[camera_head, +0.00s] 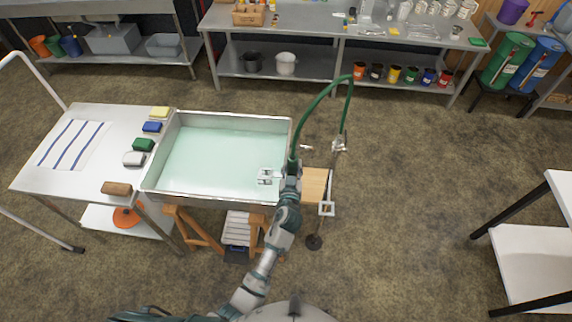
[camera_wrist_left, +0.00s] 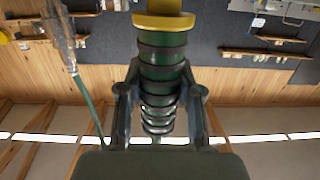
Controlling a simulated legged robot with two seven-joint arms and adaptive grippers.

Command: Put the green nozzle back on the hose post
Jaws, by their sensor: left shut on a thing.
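The green nozzle (camera_wrist_left: 162,70), with dark bands, a yellow collar and a ribbed silver part, sits between my left gripper's fingers (camera_wrist_left: 160,112) in the left wrist view. My left gripper (camera_head: 291,166) is shut on it over the right edge of the steel pan (camera_head: 168,195) in the head view, where the arm and hose largely hide the nozzle. A green hose (camera_head: 322,92) arcs up from there and down to a metal fitting (camera_head: 339,146). The thin hose post (camera_head: 330,184) stands right of the gripper, with a square bracket (camera_head: 327,209) that looks empty. My right gripper is not in view.
Pale liquid fills the pan. A wooden board (camera_head: 316,185) lies between pan and post. A white table (camera_head: 85,165) with coloured blocks and a striped cloth stands left. A steel bench (camera_head: 390,55) is behind. Open floor lies right of the post, before a white shelf unit (camera_head: 535,262).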

